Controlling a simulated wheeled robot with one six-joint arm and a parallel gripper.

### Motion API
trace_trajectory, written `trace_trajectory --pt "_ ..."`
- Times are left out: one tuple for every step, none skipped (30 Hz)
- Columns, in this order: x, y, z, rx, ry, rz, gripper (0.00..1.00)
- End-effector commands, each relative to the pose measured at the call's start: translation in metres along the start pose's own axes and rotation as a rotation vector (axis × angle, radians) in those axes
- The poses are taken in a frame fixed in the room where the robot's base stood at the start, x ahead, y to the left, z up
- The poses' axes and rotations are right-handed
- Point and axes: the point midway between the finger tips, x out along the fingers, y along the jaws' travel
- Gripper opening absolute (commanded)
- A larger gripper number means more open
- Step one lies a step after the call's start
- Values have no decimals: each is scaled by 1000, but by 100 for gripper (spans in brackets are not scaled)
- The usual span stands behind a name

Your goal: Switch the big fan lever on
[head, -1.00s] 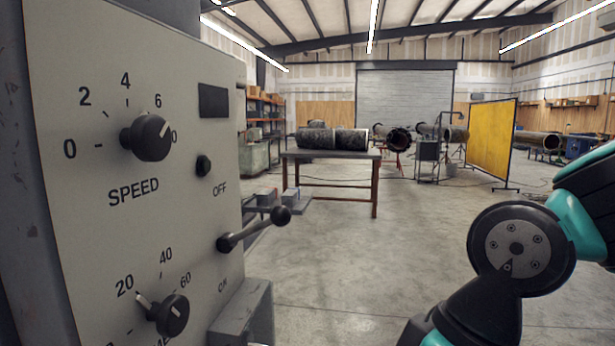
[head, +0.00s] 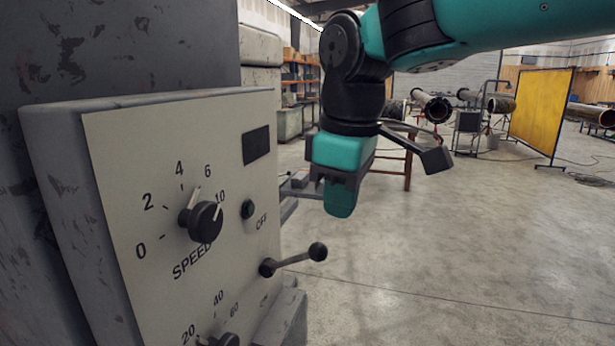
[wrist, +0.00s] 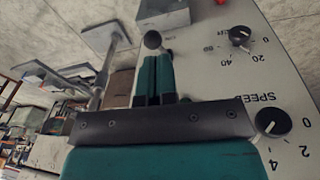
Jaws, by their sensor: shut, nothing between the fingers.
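The fan lever (head: 292,260) sticks out from the right side of the grey control panel (head: 125,185), below the OFF label (head: 262,221). It has a black pivot, a metal rod and a black ball knob (head: 317,252), and its rod tilts slightly upward to the right. My gripper (head: 340,212) hangs with its teal fingers pointing down, above the knob and apart from it in the head view. In the wrist view my shut, empty fingers (wrist: 158,62) point toward the knob (wrist: 153,40), just beyond their tips. I cannot tell the exact depth gap there.
A SPEED dial (head: 205,221), a second dial (head: 225,339) and a small black button (head: 247,209) sit on the panel. A grey box (head: 285,318) juts out below the lever. A yellow screen (head: 541,115) stands farther back.

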Motion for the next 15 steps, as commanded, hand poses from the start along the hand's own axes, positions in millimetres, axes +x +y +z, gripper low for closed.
trace_trajectory --pt "-30 1 -23 -38 -6 8 0" --pt "-38 1 -32 -55 -10 11 0" --pt "-47 0 -42 -74 -13 14 0" --pt "-52 -1 -49 -87 -15 15 0" --pt "-56 -2 -54 -96 -16 16 0" --pt "-60 -2 -60 -107 -17 16 0" --pt "-62 -3 -62 -112 -18 15 0" --pt "-63 -4 -65 -117 -17 16 0" --pt "-64 -4 -66 -120 -18 16 0" --pt "-64 -4 -67 -121 -18 16 0" --pt "-64 -4 -67 -121 -18 16 0" --pt "-63 -4 -67 -121 -18 16 0" --pt "-63 -4 -66 -121 -18 16 0" --pt "-62 -4 -66 -121 -17 16 0" --pt "-62 -4 -66 -121 -17 16 0"
